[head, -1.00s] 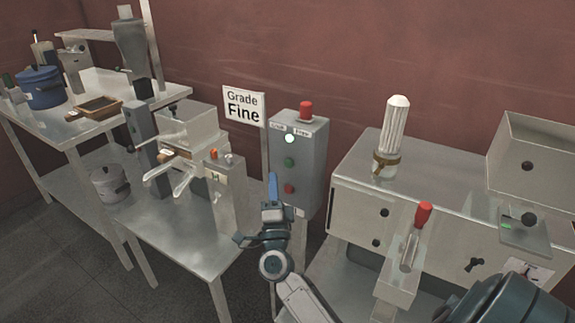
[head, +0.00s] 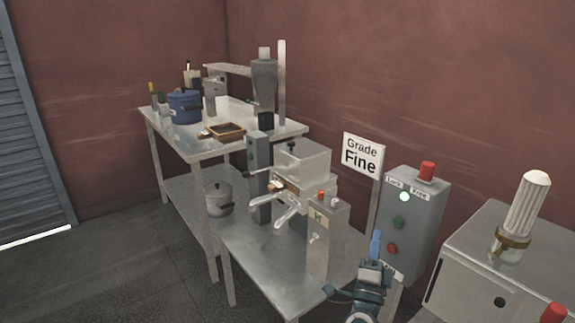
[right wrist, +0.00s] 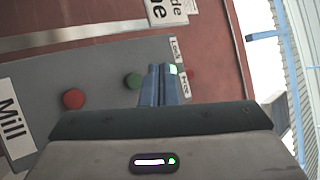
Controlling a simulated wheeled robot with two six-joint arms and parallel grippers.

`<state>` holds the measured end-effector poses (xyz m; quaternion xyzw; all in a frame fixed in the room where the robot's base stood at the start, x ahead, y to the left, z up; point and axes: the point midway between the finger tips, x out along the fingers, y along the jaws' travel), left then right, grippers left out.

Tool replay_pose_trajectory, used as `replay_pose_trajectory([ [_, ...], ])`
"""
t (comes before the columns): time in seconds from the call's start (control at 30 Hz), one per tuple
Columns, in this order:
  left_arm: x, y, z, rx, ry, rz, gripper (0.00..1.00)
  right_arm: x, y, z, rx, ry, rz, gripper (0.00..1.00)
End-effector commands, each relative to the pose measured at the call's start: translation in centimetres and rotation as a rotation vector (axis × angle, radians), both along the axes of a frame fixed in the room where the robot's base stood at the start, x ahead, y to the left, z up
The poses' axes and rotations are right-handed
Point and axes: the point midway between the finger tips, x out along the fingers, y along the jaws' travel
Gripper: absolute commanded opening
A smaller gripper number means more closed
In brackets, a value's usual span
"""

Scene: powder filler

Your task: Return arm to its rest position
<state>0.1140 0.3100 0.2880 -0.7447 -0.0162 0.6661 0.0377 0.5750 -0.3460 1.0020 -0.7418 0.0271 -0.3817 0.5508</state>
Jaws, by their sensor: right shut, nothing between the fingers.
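My right gripper (head: 375,245) is at the lower middle of the head view, in front of the grey control box (head: 412,215). Its blue fingers are closed together with nothing between them. In the right wrist view the shut fingers (right wrist: 160,85) point at the face of the grey box (right wrist: 110,75), beside its green button (right wrist: 133,81). I cannot tell whether they touch it. A lit lamp (head: 404,197), a green button (head: 398,223) and a red button (head: 392,248) show on the box, with a red knob on top. My left gripper is not in view.
A low steel table (head: 265,265) carries the white-handled machine (head: 300,170). A higher table (head: 170,143) behind holds a blue pot (head: 185,107) and a tray. A "Grade Fine" sign (head: 362,157) stands by the box. A steel cabinet (head: 470,240) is at right. Open floor (head: 110,270) lies left.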

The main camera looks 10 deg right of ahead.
Motion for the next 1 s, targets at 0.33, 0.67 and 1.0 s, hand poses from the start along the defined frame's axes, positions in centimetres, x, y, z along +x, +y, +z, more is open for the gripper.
replay_pose_trajectory([
  [0.33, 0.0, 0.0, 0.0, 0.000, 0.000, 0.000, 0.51, -1.4, 7.1, -2.3, -0.360, 0.255, 0.248, 0.00],
  [0.67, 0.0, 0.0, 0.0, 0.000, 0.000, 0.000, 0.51, -8.7, 14.0, -13.0, -0.894, 0.844, 0.574, 0.00],
  [1.0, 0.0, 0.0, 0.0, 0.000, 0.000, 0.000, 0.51, -20.6, 11.6, -21.5, -1.178, 1.478, 0.755, 0.00],
])
